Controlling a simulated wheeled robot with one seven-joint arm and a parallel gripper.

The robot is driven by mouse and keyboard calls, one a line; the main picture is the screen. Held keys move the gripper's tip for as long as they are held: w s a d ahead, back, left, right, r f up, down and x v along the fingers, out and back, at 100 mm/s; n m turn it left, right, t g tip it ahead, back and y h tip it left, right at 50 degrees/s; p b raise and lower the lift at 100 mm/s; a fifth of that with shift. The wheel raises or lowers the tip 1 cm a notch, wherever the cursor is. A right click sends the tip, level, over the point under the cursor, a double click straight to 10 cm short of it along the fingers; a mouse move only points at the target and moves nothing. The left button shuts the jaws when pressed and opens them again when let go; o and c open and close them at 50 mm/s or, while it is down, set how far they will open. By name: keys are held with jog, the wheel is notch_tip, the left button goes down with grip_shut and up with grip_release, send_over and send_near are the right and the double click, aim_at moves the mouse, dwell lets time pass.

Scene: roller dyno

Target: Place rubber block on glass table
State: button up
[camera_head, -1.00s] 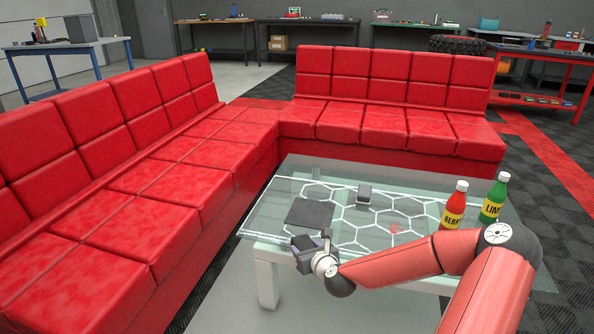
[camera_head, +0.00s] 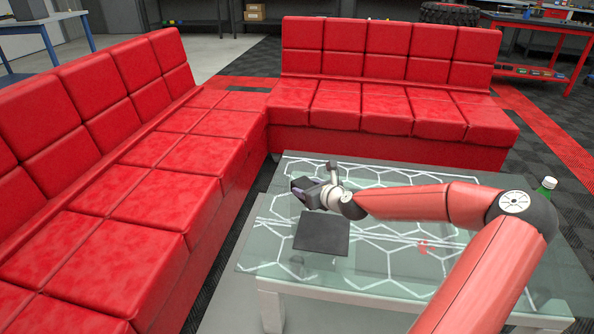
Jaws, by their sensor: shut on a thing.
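The glass table (camera_head: 375,270) stands in front of the red sofas, with white hexagon lines showing on its top. A dark flat square (camera_head: 321,234) lies on the glass toward its left side. My gripper (camera_head: 304,190) is over the far left part of the table, just beyond that square in the picture, pointing left. It is shut on a small dark thing, seemingly the rubber block, which is hard to tell apart from the dark jaws. The height of the block above the glass cannot be told.
A green bottle (camera_head: 544,190) shows at the table's right side, partly behind my arm. Red sofas (camera_head: 395,115) border the table at the back and left (camera_head: 150,195). Bare glass shows at the front. My arm hides much of the table's right part.

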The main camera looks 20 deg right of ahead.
jog(key=shift+w+d, duration=0.25)
jog(key=shift+w, duration=0.3)
jog(key=shift+s+f+b, duration=0.1)
jog(key=shift+f+b, duration=0.4)
jog(key=shift+f, duration=2.65)
jog(key=shift+f, duration=0.4)
jog(key=o, duration=1.4)
jog(key=shift+v, duration=3.95)
